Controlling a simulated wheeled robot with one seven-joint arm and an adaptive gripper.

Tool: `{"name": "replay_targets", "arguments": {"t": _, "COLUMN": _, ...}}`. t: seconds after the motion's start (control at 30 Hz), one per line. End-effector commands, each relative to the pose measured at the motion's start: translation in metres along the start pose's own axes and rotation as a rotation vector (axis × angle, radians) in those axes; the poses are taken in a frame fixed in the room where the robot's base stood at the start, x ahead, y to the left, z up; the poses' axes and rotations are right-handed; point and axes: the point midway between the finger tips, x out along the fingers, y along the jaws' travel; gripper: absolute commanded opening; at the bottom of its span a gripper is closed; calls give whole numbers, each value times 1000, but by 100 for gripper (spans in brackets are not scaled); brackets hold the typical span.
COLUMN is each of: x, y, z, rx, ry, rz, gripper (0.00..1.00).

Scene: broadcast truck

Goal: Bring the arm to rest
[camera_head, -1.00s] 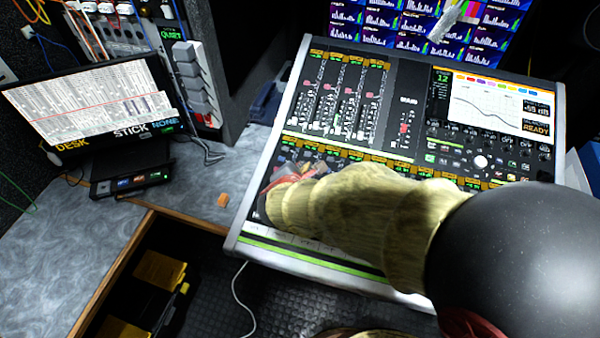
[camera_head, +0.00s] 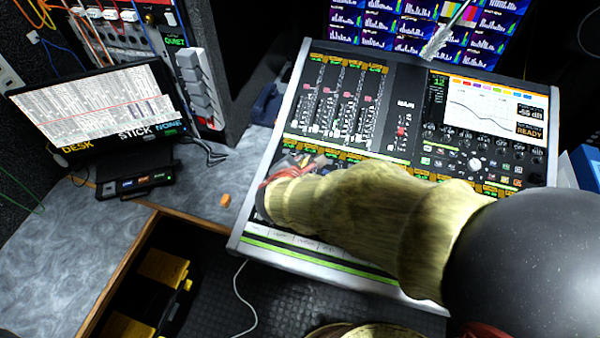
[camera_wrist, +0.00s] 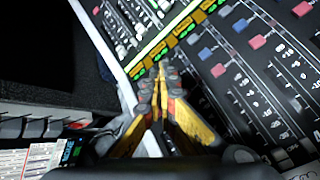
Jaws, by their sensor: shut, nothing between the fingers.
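My arm, with a yellowish sleeve-like surface, reaches in from the right over the lower part of the mixing console (camera_head: 330,258) in the head view. My gripper (camera_head: 308,160) is at its far end, over the console's left side and partly hidden by the arm. In the wrist view my gripper (camera_wrist: 160,72) has its two yellow-and-dark fingers together, with nothing between them. The fader panel (camera_wrist: 250,75) lies beyond the fingertips. I cannot tell whether the fingertips touch it.
A screen (camera_head: 95,105) stands on the grey desk (camera_head: 65,235) at left, above a small black box (camera_head: 135,183). A small orange block (camera_head: 225,200) lies on the desk. Yellow-topped cases (camera_head: 160,275) sit below the desk edge. The monitor wall (camera_head: 400,30) is behind the console.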

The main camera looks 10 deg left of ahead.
Motion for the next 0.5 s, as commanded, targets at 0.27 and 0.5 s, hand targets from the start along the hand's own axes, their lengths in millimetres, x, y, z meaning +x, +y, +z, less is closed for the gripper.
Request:
{"name": "replay_targets", "arguments": {"t": 0.27, "x": -10, "y": 8, "z": 8, "rx": 0, "ry": 0, "rz": 0, "gripper": 0}}
{"name": "replay_targets", "arguments": {"t": 0.5, "x": -10, "y": 7, "z": 7, "rx": 0, "ry": 0, "rz": 0, "gripper": 0}}
